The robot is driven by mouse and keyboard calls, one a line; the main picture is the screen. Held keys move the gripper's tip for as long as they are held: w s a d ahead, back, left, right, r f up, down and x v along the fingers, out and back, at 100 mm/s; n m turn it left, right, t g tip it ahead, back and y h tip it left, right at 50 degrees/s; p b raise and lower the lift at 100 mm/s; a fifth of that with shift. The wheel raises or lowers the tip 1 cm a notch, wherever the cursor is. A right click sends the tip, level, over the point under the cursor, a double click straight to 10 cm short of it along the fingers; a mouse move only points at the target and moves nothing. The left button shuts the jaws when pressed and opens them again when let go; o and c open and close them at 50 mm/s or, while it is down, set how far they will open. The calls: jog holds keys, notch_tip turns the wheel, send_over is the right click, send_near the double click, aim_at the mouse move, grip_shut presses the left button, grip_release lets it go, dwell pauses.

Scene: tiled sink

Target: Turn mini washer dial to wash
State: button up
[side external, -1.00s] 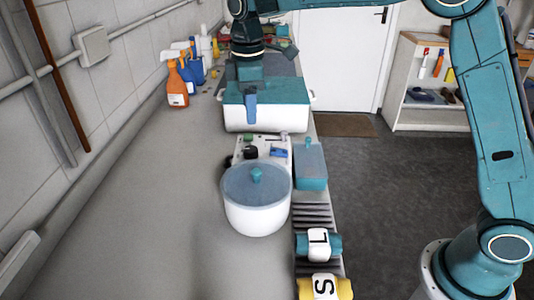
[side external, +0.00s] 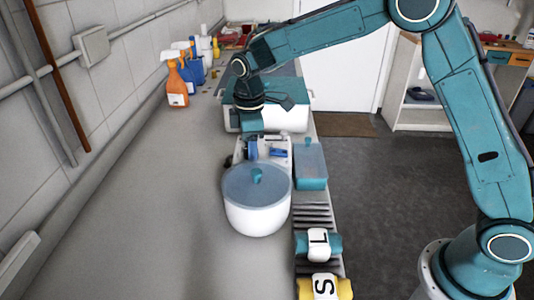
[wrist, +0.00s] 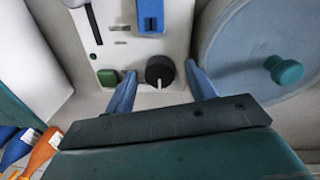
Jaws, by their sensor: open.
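The mini washer has a white round tub (side external: 257,212) with a blue-grey lid (side external: 240,184) and a white control panel (side external: 282,143) behind it. In the wrist view the panel carries a black round dial (wrist: 160,69) with a white pointer mark at its lower edge in the picture. My gripper (wrist: 161,72) is open, with one blue finger on each side of the dial. Small gaps seem to show between fingers and dial; contact and depth are unclear. In the side view my gripper (side external: 252,153) is low over the panel and hides the dial.
The panel also has a green button (wrist: 108,77) and a blue switch (wrist: 150,16). The lid's teal knob (wrist: 284,70) stands beside the right finger. Spray bottles (side external: 177,85) stand by the wall. The left counter is clear.

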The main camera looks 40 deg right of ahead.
jog(key=c, duration=1)
jog(key=shift+o, duration=0.2)
jog(key=shift+m, duration=0.4)
jog(key=m, duration=0.3)
jog(key=shift+m, duration=2)
jog(key=o, duration=1)
jog(key=shift+c, duration=0.2)
